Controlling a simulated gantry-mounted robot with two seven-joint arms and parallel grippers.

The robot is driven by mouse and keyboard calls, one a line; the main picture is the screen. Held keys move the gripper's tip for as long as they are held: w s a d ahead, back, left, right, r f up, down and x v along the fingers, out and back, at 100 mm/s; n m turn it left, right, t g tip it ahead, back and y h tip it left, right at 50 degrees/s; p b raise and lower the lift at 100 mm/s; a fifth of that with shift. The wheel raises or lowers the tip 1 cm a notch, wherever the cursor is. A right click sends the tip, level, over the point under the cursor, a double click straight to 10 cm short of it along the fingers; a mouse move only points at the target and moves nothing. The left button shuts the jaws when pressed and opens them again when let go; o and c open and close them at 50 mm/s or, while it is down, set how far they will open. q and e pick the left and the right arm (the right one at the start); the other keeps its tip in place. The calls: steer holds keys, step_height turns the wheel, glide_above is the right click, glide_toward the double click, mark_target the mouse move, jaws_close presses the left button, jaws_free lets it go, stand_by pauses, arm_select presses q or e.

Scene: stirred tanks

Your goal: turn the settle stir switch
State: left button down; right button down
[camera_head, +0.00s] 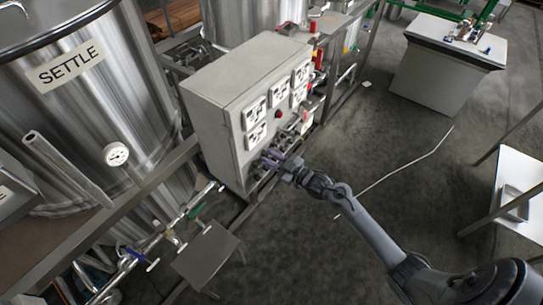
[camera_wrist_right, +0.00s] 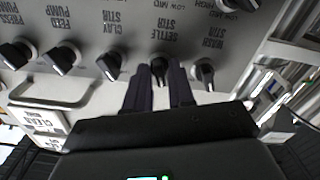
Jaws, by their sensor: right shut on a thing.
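The settle stir switch (camera_wrist_right: 159,66) is a black rotary knob on the grey panel face. Its label, SETTLE STIR, appears upside down in the right wrist view. My right gripper (camera_wrist_right: 157,82) has its two dark fingers on either side of this knob and is shut on it. In the head view my right gripper (camera_head: 274,162) is at the lower front of the grey control cabinet (camera_head: 222,108), and its fingers partly hide the row of knobs. My left gripper is not in view.
The feed pump knob (camera_wrist_right: 64,58) and a metal handle (camera_wrist_right: 50,96) are further left. The steel SETTLE tank (camera_head: 95,105) stands left of the cabinet. Open floor (camera_head: 330,200) lies right.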

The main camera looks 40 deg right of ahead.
steer(key=m+p, duration=0.5)
steer(key=m, duration=0.4)
steer(key=shift+m, duration=0.4)
stand_by(0.4)
steer(key=c, duration=1.2)
jaws_free()
